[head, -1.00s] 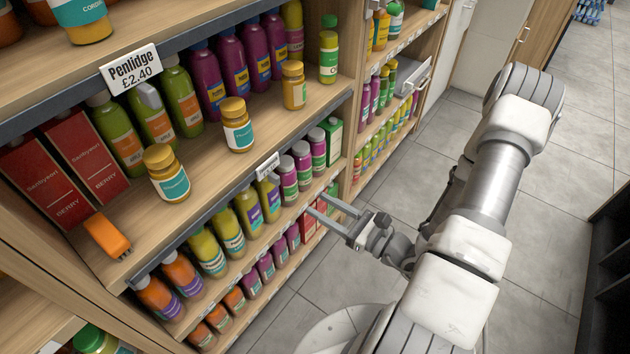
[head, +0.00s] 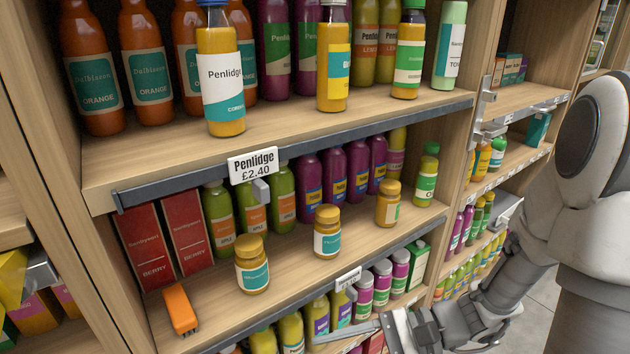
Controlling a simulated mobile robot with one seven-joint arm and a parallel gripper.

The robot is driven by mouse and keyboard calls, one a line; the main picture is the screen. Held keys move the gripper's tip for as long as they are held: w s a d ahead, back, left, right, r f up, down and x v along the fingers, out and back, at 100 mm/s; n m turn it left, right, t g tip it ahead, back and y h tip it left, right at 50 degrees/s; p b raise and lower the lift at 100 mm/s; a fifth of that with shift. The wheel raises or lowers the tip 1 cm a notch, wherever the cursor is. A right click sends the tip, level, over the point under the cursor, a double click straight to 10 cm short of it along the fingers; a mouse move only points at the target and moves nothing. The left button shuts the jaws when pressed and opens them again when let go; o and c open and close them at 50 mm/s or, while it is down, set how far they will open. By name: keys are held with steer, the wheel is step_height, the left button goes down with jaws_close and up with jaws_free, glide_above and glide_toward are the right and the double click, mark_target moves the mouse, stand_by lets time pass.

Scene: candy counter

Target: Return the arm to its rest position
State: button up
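My gripper (head: 350,338) is at the bottom edge of the head view, in front of the lower shelf. One finger points left and the other is partly cut off by the frame. The fingers look apart, with nothing seen between them. My arm (head: 515,275) is bent and runs up along the right side of the view. The gripper seems clear of the shelf goods, though the exact gap is hard to tell.
The shelf unit (head: 300,170) fills the left and middle. Its middle shelf holds yellow jars (head: 327,232), red boxes (head: 150,245) and an orange item (head: 180,309) near the edge. A Penlidge price tag (head: 253,166) hangs above. Grey floor (head: 540,305) shows at lower right.

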steer(key=s+d+r+n+t+h+p, duration=0.25)
steer(key=d+r+n+t+h, duration=0.45)
steer(key=d+r+n+h, duration=0.65)
step_height(320, 180, up, 16)
steer(key=a+m+h+p, duration=0.1)
steer(key=a+m+p, duration=0.1)
steer(key=p, duration=1.2)
steer(key=shift+f, duration=0.25)
steer(key=shift+s, duration=0.1)
